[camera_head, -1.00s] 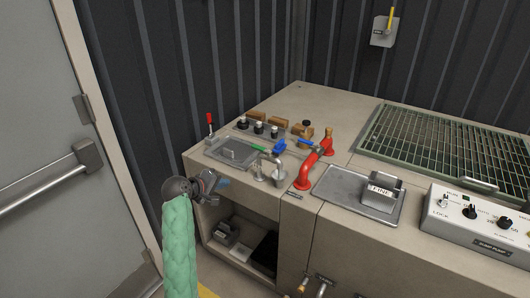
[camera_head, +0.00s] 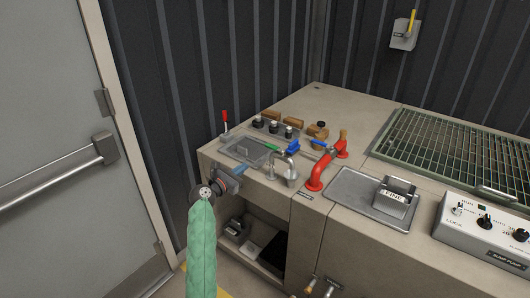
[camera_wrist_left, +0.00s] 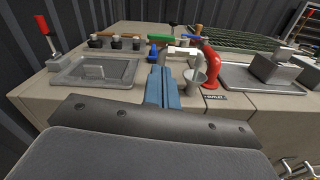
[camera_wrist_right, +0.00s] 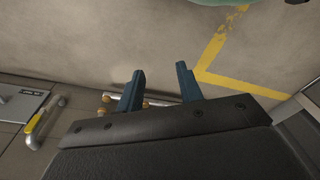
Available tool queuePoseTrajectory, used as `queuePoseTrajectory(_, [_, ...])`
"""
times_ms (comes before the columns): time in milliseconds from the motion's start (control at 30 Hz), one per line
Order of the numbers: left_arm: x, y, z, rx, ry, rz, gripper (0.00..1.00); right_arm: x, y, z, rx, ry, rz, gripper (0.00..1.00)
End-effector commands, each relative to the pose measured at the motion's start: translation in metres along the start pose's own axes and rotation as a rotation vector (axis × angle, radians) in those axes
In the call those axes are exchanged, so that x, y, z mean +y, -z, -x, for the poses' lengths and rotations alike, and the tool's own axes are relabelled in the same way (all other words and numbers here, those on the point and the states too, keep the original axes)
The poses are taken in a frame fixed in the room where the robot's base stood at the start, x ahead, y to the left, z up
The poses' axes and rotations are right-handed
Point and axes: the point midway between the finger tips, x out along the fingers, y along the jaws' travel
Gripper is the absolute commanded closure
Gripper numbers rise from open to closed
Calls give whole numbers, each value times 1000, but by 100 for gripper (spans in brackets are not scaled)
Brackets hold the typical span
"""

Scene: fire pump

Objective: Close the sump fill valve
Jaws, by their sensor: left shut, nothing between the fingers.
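Several valve handles sit at the back left of the bench, and no readable label shows which is the sump fill valve. A green lever (camera_head: 272,147) and a blue handle (camera_head: 293,146) lie behind a metal spout (camera_head: 288,164). The green lever also shows in the left wrist view (camera_wrist_left: 160,38). A red pipe (camera_head: 318,176) stands right of them. My left gripper (camera_head: 240,168) is shut and empty at the bench's front edge, its fingers (camera_wrist_left: 162,72) pointing toward the spout, apart from the handles. My right gripper (camera_wrist_right: 159,68) is open and empty, above the floor.
A red-tipped lever (camera_head: 224,118) and a row of black knobs (camera_head: 273,127) stand near the wall. A lidded plate (camera_head: 245,152) is left of the spout. A FINE box (camera_head: 396,198), control box (camera_head: 486,228) and green grating (camera_head: 455,150) lie right. An open shelf (camera_head: 264,235) is below.

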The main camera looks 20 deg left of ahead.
Motion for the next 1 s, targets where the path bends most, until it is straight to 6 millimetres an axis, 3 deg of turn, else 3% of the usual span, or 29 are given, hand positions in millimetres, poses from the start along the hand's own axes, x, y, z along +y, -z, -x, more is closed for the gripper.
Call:
queuePoseTrajectory(200, [2, -1, 0, -4, -8, 130, 100, 0, 2, 0, 8, 0, -1, 64])
queuePoseTrajectory(667, [1, -1, -2, -3, -7, 149, 100, 0, 1, 0, 7, 0, -1, 64])
queuePoseTrajectory(833, [2, -3, -16, -3, -7, 149, 100, 2, -2, -8, 11, -4, 1, 64])
queuePoseTrajectory(1000, [2, -4, -43, -3, -7, 149, 100, 8, -8, -27, 20, -11, 5, 64])
